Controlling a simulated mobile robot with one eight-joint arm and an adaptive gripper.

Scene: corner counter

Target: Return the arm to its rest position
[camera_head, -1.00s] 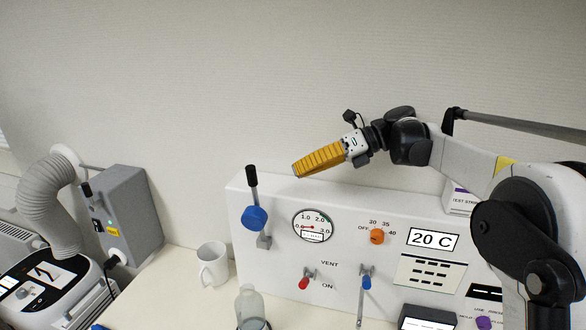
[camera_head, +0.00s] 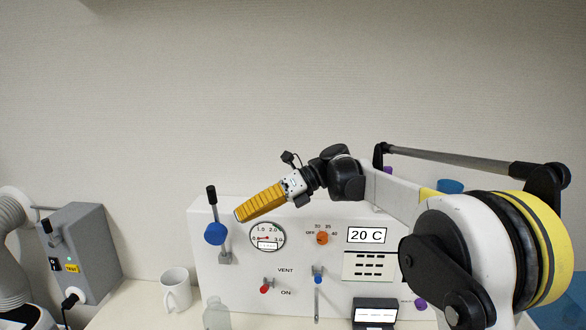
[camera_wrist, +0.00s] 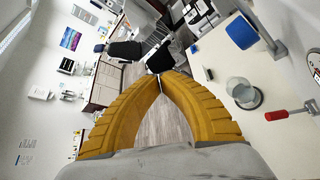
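My gripper (camera_head: 238,215) with its ribbed yellow fingers is raised in front of the white control panel (camera_head: 218,273), pointing left and slightly down. Its tip overlaps the space between the blue-knobbed lever (camera_head: 215,233) and the round gauge (camera_head: 267,237) in the head view. In the wrist view the two fingers of my gripper (camera_wrist: 160,78) curve together and meet at the tips.
A white mug (camera_head: 176,290) and a clear bottle (camera_head: 216,314) stand on the counter left of and before the panel. The wall above is clear. The wrist view shows a red lever (camera_wrist: 276,115).

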